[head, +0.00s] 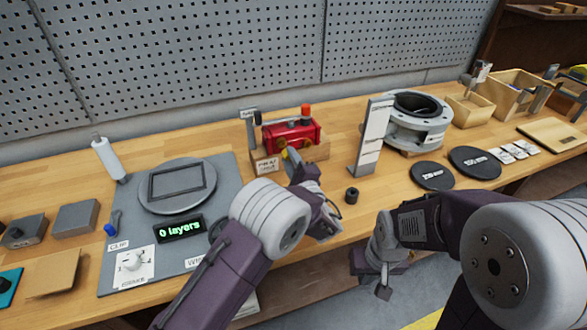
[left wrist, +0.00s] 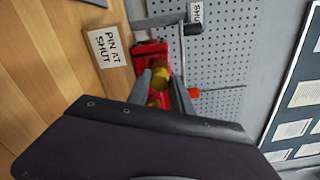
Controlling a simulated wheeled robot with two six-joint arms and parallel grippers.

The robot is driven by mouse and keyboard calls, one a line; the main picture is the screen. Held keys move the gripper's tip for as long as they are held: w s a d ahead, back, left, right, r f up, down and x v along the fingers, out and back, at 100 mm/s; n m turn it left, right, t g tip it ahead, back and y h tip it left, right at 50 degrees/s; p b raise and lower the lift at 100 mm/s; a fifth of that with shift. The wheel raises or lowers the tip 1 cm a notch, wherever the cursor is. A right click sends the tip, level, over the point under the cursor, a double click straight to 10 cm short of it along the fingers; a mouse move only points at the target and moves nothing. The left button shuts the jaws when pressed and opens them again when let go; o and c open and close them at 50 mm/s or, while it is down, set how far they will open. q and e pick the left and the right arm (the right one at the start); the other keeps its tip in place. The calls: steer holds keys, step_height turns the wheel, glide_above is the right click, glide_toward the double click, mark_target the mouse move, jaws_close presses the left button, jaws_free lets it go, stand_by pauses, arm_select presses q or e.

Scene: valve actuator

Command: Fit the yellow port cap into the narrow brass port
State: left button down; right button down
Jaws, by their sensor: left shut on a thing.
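The red valve actuator (head: 291,136) sits on a wooden block at the back of the bench, and it also shows in the left wrist view (left wrist: 146,52). My left gripper (head: 296,162) is in front of it. In the left wrist view, my left gripper (left wrist: 163,84) is shut on the yellow port cap (left wrist: 160,77), close in front of the red body. A brass-yellow part (left wrist: 154,101) shows beside the cap, partly hidden by a finger. I cannot tell whether the cap touches a port. My right gripper (head: 380,278) hangs by the bench's front edge, away from the actuator; its jaws are unclear.
A small black cylinder (head: 351,194) stands on the bench right of my left gripper. A white upright sign (head: 372,136) and a grey flanged ring (head: 415,122) stand farther right. A grey mat (head: 120,210) with a round plate lies left. The pegboard wall is behind.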

arm_select(q)
steer(key=shift+w+a, duration=0.2)
steer(key=shift+w, duration=0.45)
steer(key=shift+b, duration=0.6)
stand_by(0.4)
steer(key=shift+b, duration=0.5)
stand_by(0.4)
steer(key=shift+f+b, duration=0.1)
steer(key=shift+b, duration=0.35)
steer(key=shift+b+x, duration=0.45)
steer(key=shift+x, duration=0.65)
